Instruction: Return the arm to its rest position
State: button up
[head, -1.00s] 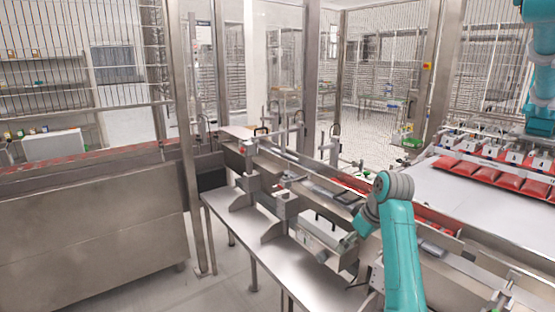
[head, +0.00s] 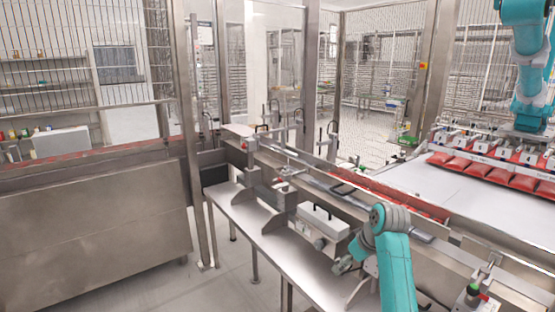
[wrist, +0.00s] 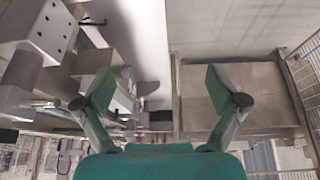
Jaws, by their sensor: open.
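My teal arm (head: 396,268) with its grey joint rises at the lower right of the head view, in front of the steel bench. Its far end points left, close by the white-grey box on the bench, and is largely hidden there. In the wrist view my gripper (wrist: 162,88) has its two teal fingers spread wide with dark knuckles. Nothing is between the fingers. I cannot tell the exact gap between the gripper and the bench fittings.
The steel bench (head: 238,205) carries a white-grey box (head: 322,228) and clamps beside a conveyor line. Another teal robot arm (head: 531,65) hangs over red packs (head: 490,170) at the right. Open floor (head: 205,285) lies left of the bench. Mesh fencing stands behind.

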jog(key=s+a+f+m+t, duration=0.1)
jog(key=s+f, duration=0.4)
jog(key=f, duration=0.5)
jog(key=s+a+f+m+t, duration=0.1)
jog(key=s+f+t, duration=0.1)
jog(key=s+f, duration=0.6)
jog(key=s+f+m+t+h, duration=0.2)
jog(key=s+f, duration=0.9)
jog(key=s, duration=0.4)
jog(key=s+r+m+t, duration=0.1)
jog(key=s+t, duration=0.1)
jog(key=s, duration=0.9)
jog(key=s+r+m+t, duration=0.1)
jog(key=s+r+t, duration=0.2)
jog(key=s+r, duration=1.6)
jog(key=s, duration=0.4)
jog(key=shift+r+m+t+h, duration=0.25)
jog(key=shift+m+t+h, duration=0.05)
jog(key=shift+a, duration=0.1)
